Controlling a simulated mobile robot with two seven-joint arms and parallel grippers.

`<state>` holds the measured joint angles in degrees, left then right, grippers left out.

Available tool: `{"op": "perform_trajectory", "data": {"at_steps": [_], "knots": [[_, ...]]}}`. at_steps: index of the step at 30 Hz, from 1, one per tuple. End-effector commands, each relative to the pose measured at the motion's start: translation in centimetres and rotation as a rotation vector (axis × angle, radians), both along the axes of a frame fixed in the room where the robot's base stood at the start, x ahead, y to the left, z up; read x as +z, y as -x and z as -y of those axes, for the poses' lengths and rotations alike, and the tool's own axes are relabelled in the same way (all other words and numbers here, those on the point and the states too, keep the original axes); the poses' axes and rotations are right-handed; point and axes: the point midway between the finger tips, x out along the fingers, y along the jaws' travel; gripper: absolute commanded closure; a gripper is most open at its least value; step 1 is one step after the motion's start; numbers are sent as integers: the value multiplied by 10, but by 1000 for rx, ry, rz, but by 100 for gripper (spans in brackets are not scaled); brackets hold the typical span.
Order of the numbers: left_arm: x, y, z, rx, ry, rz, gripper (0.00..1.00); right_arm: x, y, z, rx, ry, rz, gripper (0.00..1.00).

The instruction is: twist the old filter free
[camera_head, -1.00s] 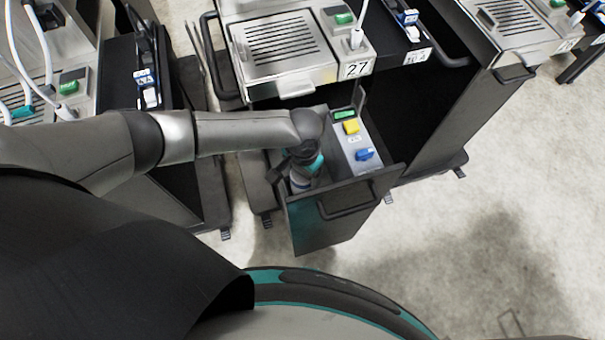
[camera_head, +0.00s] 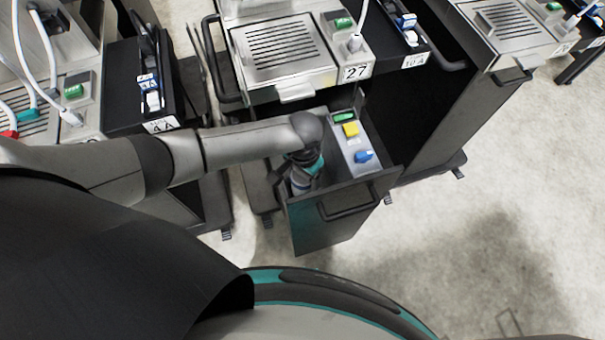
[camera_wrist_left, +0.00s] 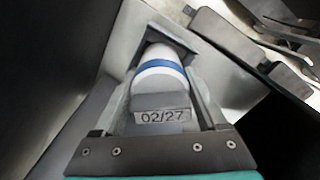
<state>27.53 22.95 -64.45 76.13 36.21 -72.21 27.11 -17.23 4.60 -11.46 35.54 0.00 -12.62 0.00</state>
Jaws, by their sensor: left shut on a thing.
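The old filter is a white cylinder with a blue band and a grey tag reading "02/27", seen in the left wrist view (camera_wrist_left: 160,78). It stands inside the pulled-out drawer (camera_head: 318,228) under the dispenser marked 27 (camera_head: 282,48). My left gripper (camera_head: 303,182) reaches down into that drawer. In the left wrist view its two fingers (camera_wrist_left: 160,100) lie on either side of the filter, shut on it. In the head view the gripper and arm hide most of the filter. My right gripper is in neither current view.
Beside the filter, the drawer holds a grey panel with a green display, a yellow button (camera_head: 350,129) and a blue knob (camera_head: 364,156). The drawer's walls are close around the gripper. An open dark cabinet (camera_head: 440,115) stands to the right. Floor in front is clear.

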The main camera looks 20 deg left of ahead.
Motion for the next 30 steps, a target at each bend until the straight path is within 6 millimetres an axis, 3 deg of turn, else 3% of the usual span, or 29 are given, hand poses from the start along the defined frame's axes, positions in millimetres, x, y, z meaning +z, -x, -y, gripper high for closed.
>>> {"op": "perform_trajectory", "data": {"at_steps": [1,9,26,30], "knots": [[6,-4,8,2,21,12,98,5,0,0,0,0,0,50],[3,-2,2,3,14,5,98,11,0,0,0,0,0,50],[-1,1,-2,-205,4,0,98,-16,0,0,0,0,1,50],[3,1,-2,-284,3,-3,98,-7,0,0,0,0,1,50]]}}
